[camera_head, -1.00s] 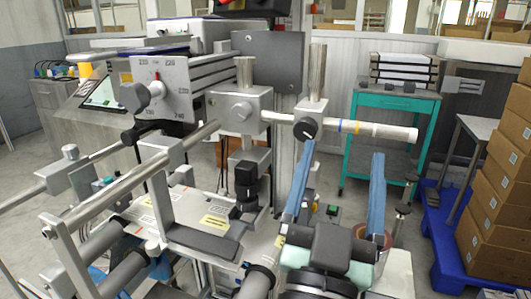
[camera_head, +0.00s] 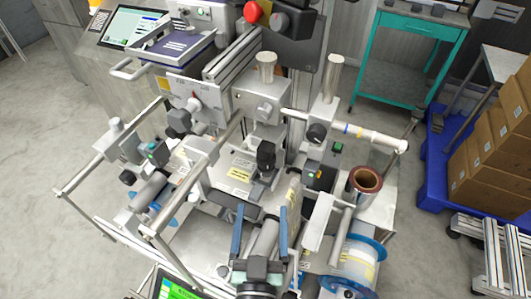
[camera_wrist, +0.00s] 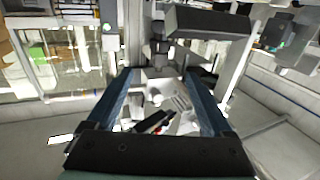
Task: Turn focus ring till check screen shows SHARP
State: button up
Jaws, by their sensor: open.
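A black upright lens-like part (camera_head: 266,157) stands under the grey clamp block in the head view. It is probably the focus ring's unit; no ring marking is readable. It also shows in the wrist view (camera_wrist: 158,45), beyond my fingertips. My gripper (camera_head: 260,207) is open, its two blue fingers apart with nothing held. It is nearer to the camera than the black part and apart from it. A lit green screen (camera_head: 178,290) is cut off at the bottom edge. Another screen (camera_head: 135,26) is at the upper left. I cannot read SHARP on either.
A grey roller bar (camera_head: 234,207) and steel side rails (camera_head: 185,202) surround the plate. A brown-rimmed roll (camera_head: 365,180) and a blue-edged reel (camera_head: 357,262) stand at right. Boxes (camera_head: 490,150) sit on a blue pallet (camera_head: 432,180). Floor at left is clear.

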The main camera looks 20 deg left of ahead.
aim_at(265, 165)
jog(key=p+x, duration=0.2)
jog(key=x, duration=1)
jog(key=shift+w+a, duration=0.1)
jog(key=shift+w, duration=0.25)
jog(key=shift+c, duration=0.2)
grip_shut()
jog(key=shift+f+b, duration=0.15)
jog(key=shift+b, duration=0.3)
